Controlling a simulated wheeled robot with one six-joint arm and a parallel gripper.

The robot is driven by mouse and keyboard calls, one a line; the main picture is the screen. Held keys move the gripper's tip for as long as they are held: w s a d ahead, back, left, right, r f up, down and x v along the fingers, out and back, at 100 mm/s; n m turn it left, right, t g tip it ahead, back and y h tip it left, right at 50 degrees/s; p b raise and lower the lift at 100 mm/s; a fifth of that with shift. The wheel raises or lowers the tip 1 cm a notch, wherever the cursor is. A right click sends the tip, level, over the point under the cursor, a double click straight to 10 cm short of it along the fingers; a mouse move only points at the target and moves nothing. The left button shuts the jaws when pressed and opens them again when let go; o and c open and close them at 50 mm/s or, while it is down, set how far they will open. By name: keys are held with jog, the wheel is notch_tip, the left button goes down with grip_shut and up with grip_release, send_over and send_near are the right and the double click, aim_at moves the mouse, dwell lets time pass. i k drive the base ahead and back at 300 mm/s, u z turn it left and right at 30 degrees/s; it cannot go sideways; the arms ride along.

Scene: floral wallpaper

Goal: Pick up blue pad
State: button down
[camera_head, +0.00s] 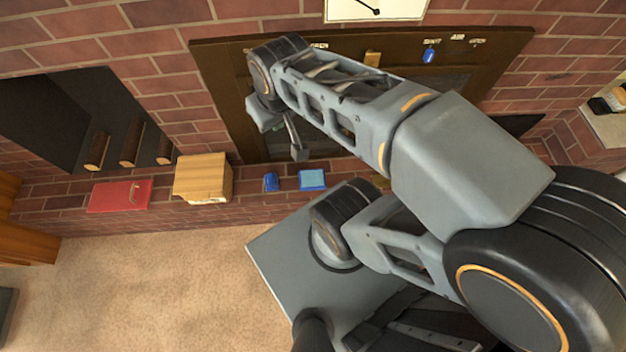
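A light-blue square pad (312,179) lies on the brick ledge below the dark framed opening. A small darker blue object (271,182) sits just to its left. My gripper (295,148) hangs at the far end of my arm, above the ledge in the picture and a little up and left of the pad. It appears apart from the pad. A thin finger points down, and the other finger is hard to make out, so I cannot tell how wide the gripper is. I see nothing held in it.
A wooden block (203,178) and a red flat book-like item (120,196) lie on the brick ledge (245,204) to the left. Small items hang on the brown frame (215,75). Carpet (150,285) is open at lower left.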

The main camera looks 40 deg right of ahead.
aim_at(271, 180)
jog(key=z, duration=0.05)
jog(key=k, duration=0.5)
jog(key=u, duration=1.85)
jog(key=i, duration=1.65)
jog(key=z, duration=2.55)
